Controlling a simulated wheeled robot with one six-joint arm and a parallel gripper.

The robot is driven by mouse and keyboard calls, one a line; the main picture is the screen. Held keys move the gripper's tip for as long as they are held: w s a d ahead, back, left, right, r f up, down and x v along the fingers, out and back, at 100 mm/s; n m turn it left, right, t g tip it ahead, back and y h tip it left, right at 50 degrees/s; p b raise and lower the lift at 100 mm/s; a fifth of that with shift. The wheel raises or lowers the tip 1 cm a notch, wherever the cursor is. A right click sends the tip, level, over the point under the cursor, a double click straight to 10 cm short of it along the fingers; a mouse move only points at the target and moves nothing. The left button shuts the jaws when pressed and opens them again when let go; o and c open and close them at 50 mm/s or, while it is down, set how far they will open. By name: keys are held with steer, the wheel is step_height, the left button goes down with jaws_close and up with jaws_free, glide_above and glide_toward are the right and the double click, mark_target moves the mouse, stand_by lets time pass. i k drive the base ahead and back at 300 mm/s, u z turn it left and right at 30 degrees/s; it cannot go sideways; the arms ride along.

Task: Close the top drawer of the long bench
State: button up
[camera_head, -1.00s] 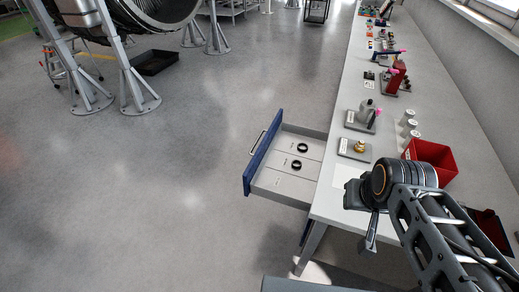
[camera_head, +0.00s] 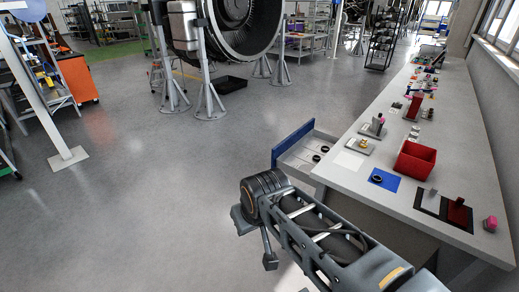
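The long bench (camera_head: 400,133) runs along the right side, away from me. Its top drawer (camera_head: 303,152) stands pulled out to the left, with a blue front (camera_head: 292,142). Black ring-shaped parts (camera_head: 321,153) lie inside it. My arm reaches in from the lower right, and its end lies in front of the near part of the drawer in the picture. My gripper (camera_head: 269,258) shows as a dark part pointing down below the wrist, left of the bench. Its fingers are too small and dark to tell whether they are open. No contact with the drawer shows.
A red bin (camera_head: 415,161), a blue mat (camera_head: 384,179) and small fixtures stand on the bench. A turbofan on grey stands (camera_head: 209,100) and a black tray (camera_head: 223,84) are at the back. The floor left of the drawer is clear. A white post (camera_head: 66,155) stands at left.

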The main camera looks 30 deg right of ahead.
mark_target(294, 154)
steer(key=u, duration=0.15)
steer(key=i, duration=2)
steer(key=z, duration=1.55)
steer(key=i, duration=0.85)
steer(key=z, duration=0.9)
steer(key=k, duration=0.15)
steer(key=u, duration=1.9)
